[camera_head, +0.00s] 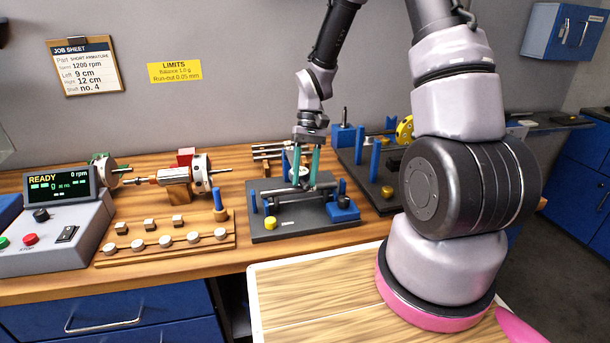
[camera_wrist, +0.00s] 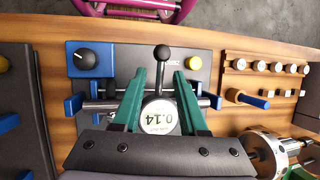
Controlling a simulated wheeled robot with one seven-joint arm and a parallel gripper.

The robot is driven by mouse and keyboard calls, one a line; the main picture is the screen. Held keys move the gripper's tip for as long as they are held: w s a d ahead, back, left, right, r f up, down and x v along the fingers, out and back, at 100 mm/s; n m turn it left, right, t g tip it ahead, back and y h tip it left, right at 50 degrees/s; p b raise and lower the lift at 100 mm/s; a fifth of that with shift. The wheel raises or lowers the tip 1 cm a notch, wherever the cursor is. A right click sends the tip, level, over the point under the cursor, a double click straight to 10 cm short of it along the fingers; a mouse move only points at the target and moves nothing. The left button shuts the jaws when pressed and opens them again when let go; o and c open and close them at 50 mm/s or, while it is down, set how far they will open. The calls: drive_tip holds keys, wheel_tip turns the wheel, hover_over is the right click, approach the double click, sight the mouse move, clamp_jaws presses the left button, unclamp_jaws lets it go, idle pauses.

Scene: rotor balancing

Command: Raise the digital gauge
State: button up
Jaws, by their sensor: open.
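The digital gauge (camera_wrist: 160,117) has a round white face reading 0.14 in the wrist view. A dark stem with a black ball end (camera_wrist: 162,52) extends from it. In the head view the gauge (camera_head: 304,171) is a pale disc partly hidden by my fingers. It is above a dark fixture plate (camera_head: 285,234) on the bench. My gripper (camera_head: 306,186) points down over this fixture with its two green fingers apart. In the wrist view my gripper (camera_wrist: 160,75) has one finger on each side of the gauge and stem. I cannot tell whether either finger touches them.
The fixture carries blue posts, a yellow button (camera_head: 271,223) and a black knob (camera_wrist: 87,59). A wooden parts rack (camera_head: 165,250) and a balancing machine (camera_head: 55,235) showing READY stand left. Another fixture (camera_head: 372,188) with a yellow wheel (camera_head: 405,130) stands right.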

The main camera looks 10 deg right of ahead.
clamp_jaws()
idle(1.4)
